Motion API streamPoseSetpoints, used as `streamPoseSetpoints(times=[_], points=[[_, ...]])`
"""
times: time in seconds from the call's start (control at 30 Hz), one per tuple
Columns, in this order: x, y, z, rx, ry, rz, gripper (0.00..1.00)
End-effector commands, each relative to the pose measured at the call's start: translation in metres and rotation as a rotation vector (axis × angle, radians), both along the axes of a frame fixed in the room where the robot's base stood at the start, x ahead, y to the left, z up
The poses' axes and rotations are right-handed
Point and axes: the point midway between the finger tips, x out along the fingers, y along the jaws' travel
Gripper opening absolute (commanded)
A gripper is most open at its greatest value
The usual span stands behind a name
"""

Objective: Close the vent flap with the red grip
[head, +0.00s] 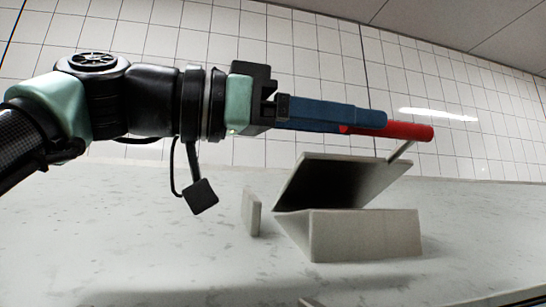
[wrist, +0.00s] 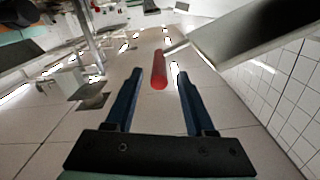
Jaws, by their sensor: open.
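The vent flap (head: 355,170) is a light grey plate, tilted up from a grey box-like housing (head: 365,235) with a dark opening beneath it. A thin stem (head: 401,151) joins the flap's upper edge to the red grip (head: 412,131), a round bar. My gripper (head: 383,118) has blue fingers pointing right, and they overlap the grip's near end. In the wrist view my gripper (wrist: 158,72) is open, with the red grip (wrist: 159,76) between the fingers and gaps visible on both sides. The flap shows at the upper right (wrist: 255,28) there.
The housing stands on a pale stone-like worktop (head: 130,215). A small upright grey slab (head: 251,212) stands just left of the housing. A white tiled wall (head: 320,65) is behind. The worktop's left part is clear.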

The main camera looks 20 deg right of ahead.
Motion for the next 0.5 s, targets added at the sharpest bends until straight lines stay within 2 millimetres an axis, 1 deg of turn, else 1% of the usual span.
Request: streamPoseSetpoints(times=[0.03,0.1,0.2,0.33,0.5], points=[[-0.001,-0.01,0.003,0.001,0.0,-0.003,0.55],[-0.002,-0.022,0.003,0.001,-0.001,-0.003,0.55],[-0.002,-0.034,0.002,-0.001,0.0,-0.002,0.55],[-0.002,-0.044,0.001,0.0,0.0,-0.001,0.55],[-0.002,-0.047,0.0,-0.001,0.0,0.001,0.55]])
